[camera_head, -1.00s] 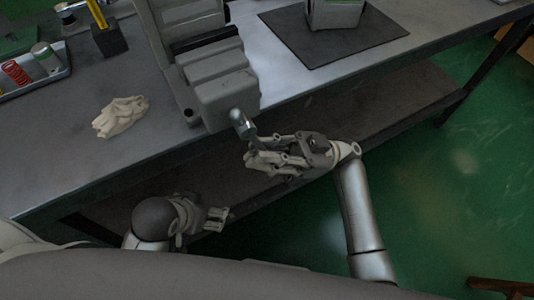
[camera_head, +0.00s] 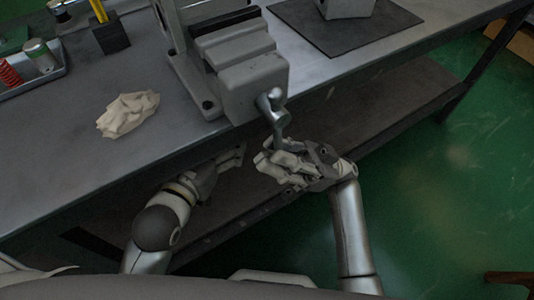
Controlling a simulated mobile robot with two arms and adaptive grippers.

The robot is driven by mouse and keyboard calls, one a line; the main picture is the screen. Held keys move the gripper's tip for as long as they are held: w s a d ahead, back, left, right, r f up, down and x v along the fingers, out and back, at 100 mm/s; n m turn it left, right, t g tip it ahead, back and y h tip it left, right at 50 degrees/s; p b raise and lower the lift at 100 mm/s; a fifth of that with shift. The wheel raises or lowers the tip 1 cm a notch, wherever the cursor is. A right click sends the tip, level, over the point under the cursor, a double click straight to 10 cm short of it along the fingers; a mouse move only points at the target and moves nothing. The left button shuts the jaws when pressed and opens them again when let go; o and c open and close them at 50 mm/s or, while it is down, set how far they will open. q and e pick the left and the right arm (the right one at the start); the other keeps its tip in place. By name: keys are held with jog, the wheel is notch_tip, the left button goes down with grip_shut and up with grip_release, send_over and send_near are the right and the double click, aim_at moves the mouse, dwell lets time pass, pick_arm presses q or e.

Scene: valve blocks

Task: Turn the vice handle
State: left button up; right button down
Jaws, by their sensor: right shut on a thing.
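The grey vice (camera_head: 246,78) is mounted at the front edge of the workbench (camera_head: 60,150). Its metal handle (camera_head: 276,116) sticks out at the front and hangs down over the bench edge. My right gripper (camera_head: 266,162) is in front of the vice, shut on the lower end of the handle, and its fingers partly hide that end. My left gripper (camera_head: 232,157) is left of the right one, below the bench's front edge. Its fingers are dark and small, so its opening is unclear.
A crumpled cloth (camera_head: 128,114) lies left of the vice. A tray (camera_head: 40,72) with small parts and a dark holder (camera_head: 110,38) stand farther left. A dark mat (camera_head: 385,30) with a grey block (camera_head: 346,8) is at the right. A lower shelf (camera_head: 370,115) runs under the bench.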

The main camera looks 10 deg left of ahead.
jog(key=shift+s+f, duration=0.15)
jog(key=shift+f, duration=0.25)
jog(key=c, duration=1.6)
grip_release()
jog(key=shift+o, duration=0.5)
jog(key=shift+r, duration=0.2)
jog(key=v, duration=1.2)
